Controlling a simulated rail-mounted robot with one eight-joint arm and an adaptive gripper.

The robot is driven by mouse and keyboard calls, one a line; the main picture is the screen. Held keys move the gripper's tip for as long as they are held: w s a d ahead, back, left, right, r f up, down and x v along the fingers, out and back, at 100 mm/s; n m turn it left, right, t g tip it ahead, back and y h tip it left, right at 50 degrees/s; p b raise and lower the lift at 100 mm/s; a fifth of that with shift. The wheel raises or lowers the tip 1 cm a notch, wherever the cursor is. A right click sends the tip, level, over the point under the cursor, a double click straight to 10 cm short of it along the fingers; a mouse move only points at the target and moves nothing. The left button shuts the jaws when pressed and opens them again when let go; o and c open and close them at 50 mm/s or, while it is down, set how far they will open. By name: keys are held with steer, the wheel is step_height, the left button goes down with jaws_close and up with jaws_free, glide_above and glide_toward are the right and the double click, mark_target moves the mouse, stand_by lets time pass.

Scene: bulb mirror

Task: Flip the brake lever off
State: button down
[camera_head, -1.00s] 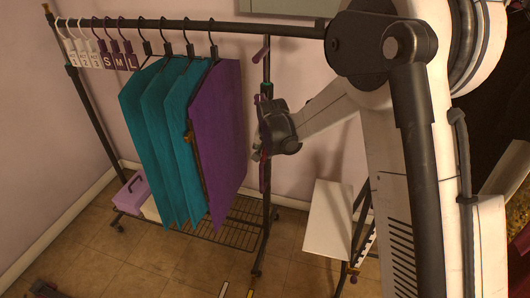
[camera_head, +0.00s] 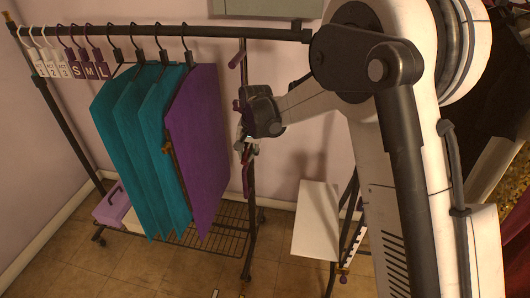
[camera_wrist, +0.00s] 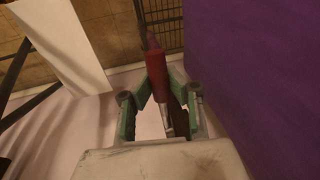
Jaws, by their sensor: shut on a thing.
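A dark red lever (camera_wrist: 155,72) on the rack's right post lies between the fingers of my gripper (camera_wrist: 160,98) in the wrist view. My gripper's grey-green fingers are closed in on it, and its lower end is partly hidden by them. In the head view my gripper (camera_head: 247,144) is beside the right post, pointing downward, with a dark red piece (camera_head: 247,180) just below the fingertips. Another dark red piece (camera_head: 237,59) sits higher on the post. I cannot tell the lever's on or off position.
The clothes rack (camera_head: 180,31) holds a purple panel (camera_head: 200,140) close left of my gripper and several teal panels (camera_head: 130,145). The purple panel fills the wrist view's right side. A white board (camera_head: 316,218) stands lower right. A wire shelf (camera_head: 215,236) is below.

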stand_by(0.3)
steer(key=c, duration=1.6)
jaws_free()
steer(key=shift+r, duration=0.15)
steer(key=v, duration=1.2)
steer(key=shift+w, duration=0.1)
